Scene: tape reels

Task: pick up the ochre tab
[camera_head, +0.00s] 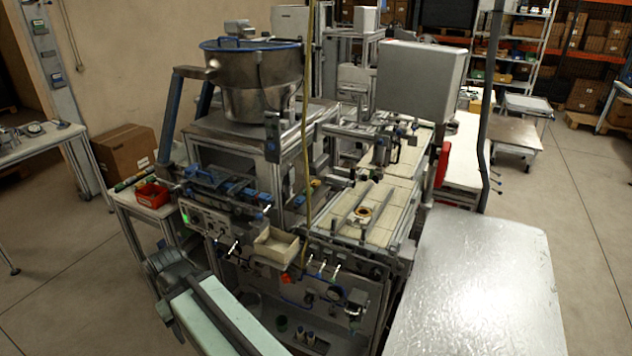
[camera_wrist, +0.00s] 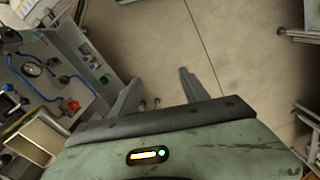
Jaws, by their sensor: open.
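A small round ochre and dark piece (camera_head: 363,212) lies on the pale slatted top of the machine in the head view. It may be the ochre tab, but it is too small to tell. My gripper (camera_wrist: 160,92) shows in the wrist view with its two fingers spread apart and nothing between them, over bare floor. In the head view the end of my arm is at the lower left, in front of the machine and well apart from the ochre piece. The wrist view does not show the ochre piece.
The machine carries a steel bowl (camera_head: 262,95), metal rails and a small open cream box (camera_head: 276,246) at its front. A red bin (camera_head: 152,195) stands at its left. A shiny table (camera_head: 480,290) at the right is bare. Open floor lies at the left.

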